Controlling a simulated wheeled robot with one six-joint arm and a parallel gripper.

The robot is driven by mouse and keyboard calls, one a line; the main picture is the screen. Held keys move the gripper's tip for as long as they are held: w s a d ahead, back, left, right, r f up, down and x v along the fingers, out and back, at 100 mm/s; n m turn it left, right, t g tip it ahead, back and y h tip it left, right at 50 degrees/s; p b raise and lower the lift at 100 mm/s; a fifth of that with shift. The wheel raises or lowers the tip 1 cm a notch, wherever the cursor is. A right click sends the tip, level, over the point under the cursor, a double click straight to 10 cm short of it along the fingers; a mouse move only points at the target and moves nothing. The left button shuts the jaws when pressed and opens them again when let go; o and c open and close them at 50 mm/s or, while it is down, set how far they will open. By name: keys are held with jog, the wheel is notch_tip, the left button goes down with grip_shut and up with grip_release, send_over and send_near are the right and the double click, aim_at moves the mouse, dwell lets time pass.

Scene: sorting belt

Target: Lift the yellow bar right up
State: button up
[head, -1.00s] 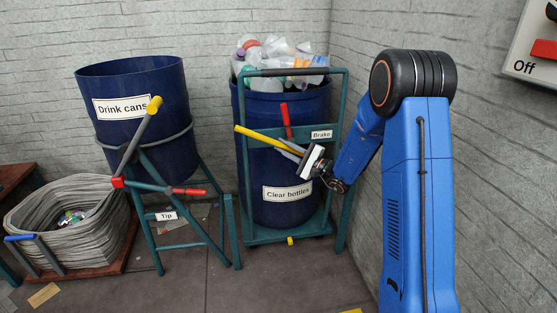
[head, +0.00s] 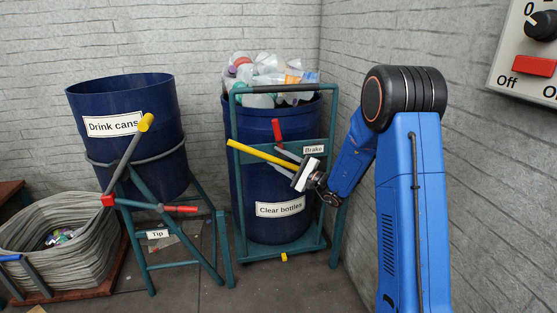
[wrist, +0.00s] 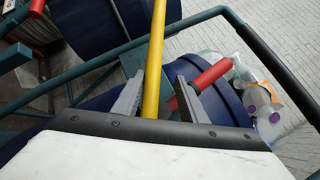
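The yellow bar (head: 247,149) slants across the front of the blue "Clear bottles" bin in the head view. Its left end is higher and its right end runs to my gripper (head: 276,156). In the wrist view the yellow bar (wrist: 155,62) passes between the two grey fingers of my gripper (wrist: 157,88). The fingers are apart, one on each side of the bar. The bar lies nearer the left finger, with a gap to the right one. The bar's near end is hidden behind my gripper's body in the wrist view.
A red lever (head: 277,130) by the "Brake" label (head: 313,149) stands close above my gripper; it is just beyond the right finger in the wrist view (wrist: 212,75). The green frame (head: 238,190) surrounds the bottle bin (head: 245,200). The "Drink cans" bin (head: 150,165) stands left.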

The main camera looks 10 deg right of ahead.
jog(key=v, duration=1.7)
jog(key=shift+d, duration=0.2)
jog(key=shift+s, duration=0.1)
